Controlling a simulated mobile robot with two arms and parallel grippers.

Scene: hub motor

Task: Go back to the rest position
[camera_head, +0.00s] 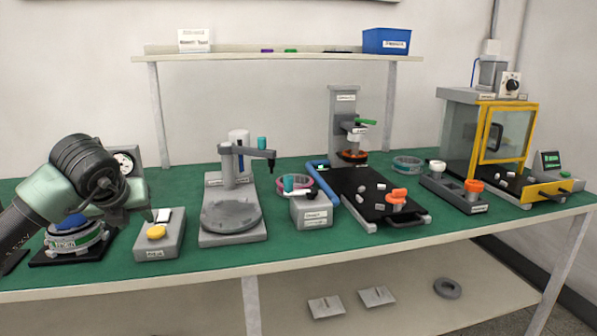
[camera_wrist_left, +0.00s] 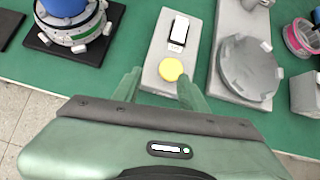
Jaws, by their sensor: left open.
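My left gripper (camera_wrist_left: 160,90) is open and empty in the left wrist view. Its two green fingers are spread on either side of the yellow button (camera_wrist_left: 171,69) on a small grey box (camera_wrist_left: 153,83), which carries a white switch or display behind the button. In the head view my left arm comes in from the left, and one fingertip shows close to the grey box (camera_head: 172,240) and its yellow button (camera_head: 156,232). Whether the fingers touch the box cannot be told. My right gripper is not in view.
A round motor part (camera_head: 75,236) sits on a black plate at the left. A grey stand with a round plate (camera_head: 231,214) is right of the button box. Farther right are a press (camera_head: 344,125), a black tray (camera_head: 366,199) and a yellow-framed machine (camera_head: 503,130). A shelf (camera_head: 280,56) stands behind.

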